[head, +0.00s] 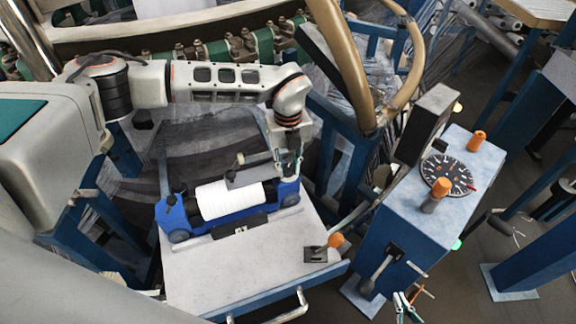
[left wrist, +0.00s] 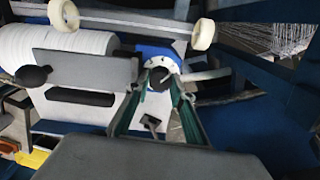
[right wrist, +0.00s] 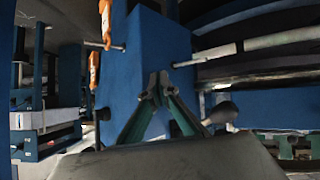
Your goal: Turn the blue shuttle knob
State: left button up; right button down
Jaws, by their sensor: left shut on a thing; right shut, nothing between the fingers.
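The blue shuttle (head: 170,214) lies on the pale table with a white spool (head: 228,200) in it. My left gripper (head: 287,172) points down at the shuttle's right end. In the left wrist view its fingers (left wrist: 157,82) are closed around a small dark knob (left wrist: 160,75), which sits on a white marked dial (left wrist: 162,61) at the blue end. In the head view the gripper hides this knob. My right gripper (head: 406,305) is at the bottom edge, shut and empty; its fingertips meet in the right wrist view (right wrist: 161,82), in front of a blue box.
The pale table (head: 200,275) has an orange-tipped lever (head: 335,240) at its right corner. A blue control box (head: 395,215) on the right carries a black dial (head: 447,175), orange knobs and a black handle (head: 375,272). A tan hoop (head: 345,60) rises behind.

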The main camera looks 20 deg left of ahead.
aim_at(289, 168)
pick_arm(q)
jog(key=shift+w+r, duration=0.1)
jog(key=o, duration=1)
jog(key=shift+o, duration=0.7)
notch_tip(289, 168, up, 8)
jog(key=shift+r, duration=0.1)
